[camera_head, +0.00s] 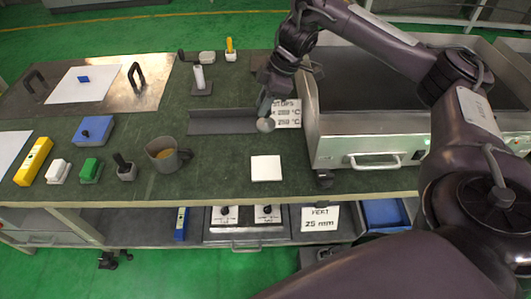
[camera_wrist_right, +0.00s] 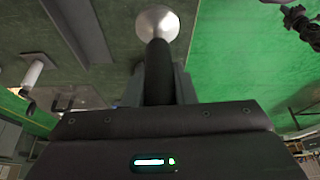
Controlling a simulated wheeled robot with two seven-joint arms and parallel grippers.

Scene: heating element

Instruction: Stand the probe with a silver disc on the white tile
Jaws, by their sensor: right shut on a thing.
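The probe has a black handle and a round silver disc (camera_head: 265,125) at its lower end. My right gripper (camera_head: 268,101) is shut on the probe's handle, and the disc hangs below it near the grey channel's right end. In the right wrist view the black handle (camera_wrist_right: 158,72) sits between my fingers (camera_wrist_right: 158,90), with the silver disc (camera_wrist_right: 158,23) beyond. The white tile (camera_head: 266,168) lies flat and bare on the dark green bench top, nearer the front than the disc. My left gripper is not in view.
A grey channel (camera_head: 220,121) and a printed card (camera_head: 288,113) lie beside the disc. A steel heating unit (camera_head: 365,140) with a front handle stands right of the tile. A mug (camera_head: 166,155) stands to the left. The bench is clear around the tile's left side.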

